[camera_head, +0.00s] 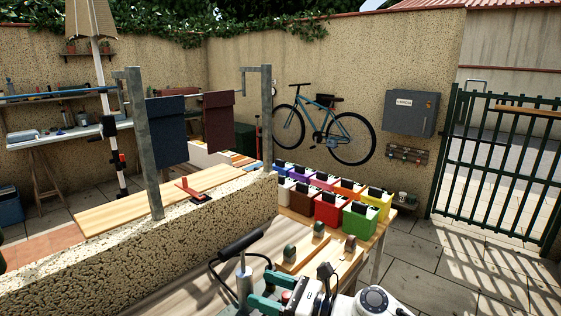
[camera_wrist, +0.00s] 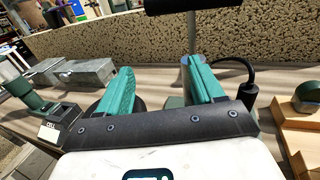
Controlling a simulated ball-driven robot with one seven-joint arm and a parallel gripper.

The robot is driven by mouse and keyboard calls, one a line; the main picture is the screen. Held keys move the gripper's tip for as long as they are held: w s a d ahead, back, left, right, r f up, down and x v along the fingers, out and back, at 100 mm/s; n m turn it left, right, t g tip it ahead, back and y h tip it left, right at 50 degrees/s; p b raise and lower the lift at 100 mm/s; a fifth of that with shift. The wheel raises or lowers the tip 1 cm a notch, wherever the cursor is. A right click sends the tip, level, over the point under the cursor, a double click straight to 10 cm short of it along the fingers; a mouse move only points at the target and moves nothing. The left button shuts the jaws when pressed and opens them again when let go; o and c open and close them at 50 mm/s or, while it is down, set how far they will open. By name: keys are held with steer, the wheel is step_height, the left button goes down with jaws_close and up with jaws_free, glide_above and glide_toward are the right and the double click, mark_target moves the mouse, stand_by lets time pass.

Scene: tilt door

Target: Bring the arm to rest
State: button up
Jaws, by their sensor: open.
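My gripper (camera_wrist: 158,82) shows in the wrist view with two teal fingers spread apart and nothing visible between them. In the head view my gripper (camera_head: 258,289) is low in the picture, over the near wooden bench (camera_head: 180,284). A tool with a black bar handle (camera_head: 242,244) on a grey metal post stands just left of the fingers there. In the wrist view this black handle (camera_wrist: 190,6) and its post are beyond the right finger; whether they touch is unclear.
A rough stone wall (camera_head: 120,248) borders the bench and carries posts with hanging cloths (camera_head: 218,120). Colored canisters (camera_head: 328,208) stand on the right. Wooden blocks (camera_head: 318,250) lie close to my gripper. A green gate (camera_head: 500,170) is at far right; paving before it is clear.

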steer(key=s+d+f+n+g+h, duration=0.4)
steer(key=s+d+f+n+h, duration=0.5)
steer(key=s+d+f, duration=1.4)
steer(key=s+d+f+n+g+h+b, duration=0.1)
steer(key=s+d+f+n+h, duration=0.1)
steer(key=s+f+n, duration=0.4)
steer(key=s+d+f+n+g+h+b, duration=0.1)
steer(key=s+n, duration=0.3)
steer(key=s, duration=0.4)
steer(key=s+d+r+n+h, duration=0.3)
steer(key=s+r+h, duration=0.1)
steer(key=r, duration=0.3)
steer(key=shift+d+r+h, duration=0.15)
steer(key=shift+d+h, duration=0.2)
steer(key=shift+h, duration=0.05)
